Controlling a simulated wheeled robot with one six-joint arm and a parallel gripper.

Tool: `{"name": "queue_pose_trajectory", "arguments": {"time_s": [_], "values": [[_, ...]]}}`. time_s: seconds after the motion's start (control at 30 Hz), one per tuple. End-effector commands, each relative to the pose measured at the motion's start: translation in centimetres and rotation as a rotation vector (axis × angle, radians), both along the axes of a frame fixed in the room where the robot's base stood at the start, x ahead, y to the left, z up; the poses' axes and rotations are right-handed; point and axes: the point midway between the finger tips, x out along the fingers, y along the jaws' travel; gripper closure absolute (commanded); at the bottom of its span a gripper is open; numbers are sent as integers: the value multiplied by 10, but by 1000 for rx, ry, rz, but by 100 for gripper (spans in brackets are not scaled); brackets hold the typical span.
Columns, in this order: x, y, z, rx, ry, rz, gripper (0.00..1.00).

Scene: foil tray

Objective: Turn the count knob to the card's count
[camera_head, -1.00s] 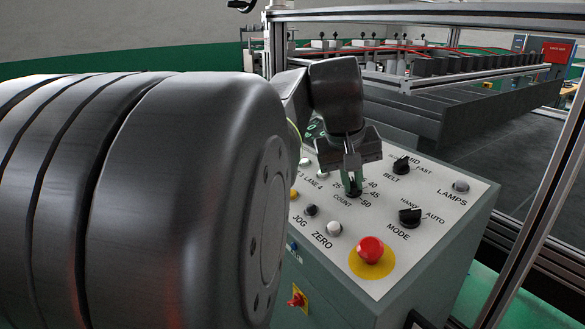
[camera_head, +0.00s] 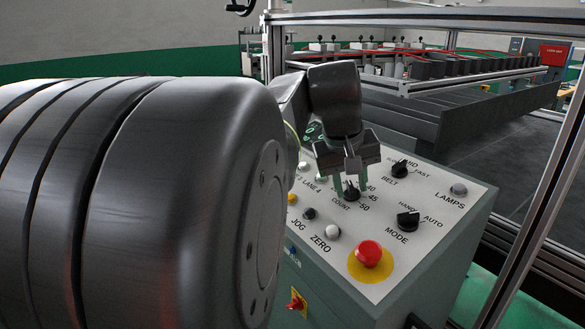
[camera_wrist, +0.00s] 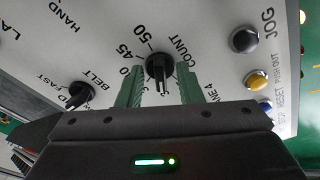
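The black count knob (camera_head: 351,193) stands on the sloped panel, with the numbers 40, 45 and 50 readable on its right in the head view. In the wrist view the knob (camera_wrist: 159,68) sits between the tips of my gripper (camera_wrist: 160,90). The two green fingers are spread, one on each side, with a gap to the knob. My gripper (camera_head: 350,180) also shows open over the knob in the head view. I cannot tell for sure which number the knob points to. I make out no card with a readable count.
The belt knob (camera_head: 400,170) and mode knob (camera_head: 408,221) are to the right. A red stop button (camera_head: 368,253) on a yellow disc, the white zero button (camera_head: 332,232) and the black jog button (camera_head: 309,214) are nearer.

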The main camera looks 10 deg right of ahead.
Motion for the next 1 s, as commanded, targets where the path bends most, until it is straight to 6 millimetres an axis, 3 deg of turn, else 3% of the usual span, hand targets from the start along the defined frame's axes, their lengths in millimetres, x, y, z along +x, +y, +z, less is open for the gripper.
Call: {"name": "queue_pose_trajectory", "arguments": {"time_s": [0.17, 0.63, 0.8, 1.0], "values": [[-3, 5, 15, -2, -5, 1, 67], [-25, 33, 108, -1, -5, 2, 67], [-29, 37, 125, 0, -2, 1, 67], [-31, 39, 129, 0, -1, 0, 67]]}}
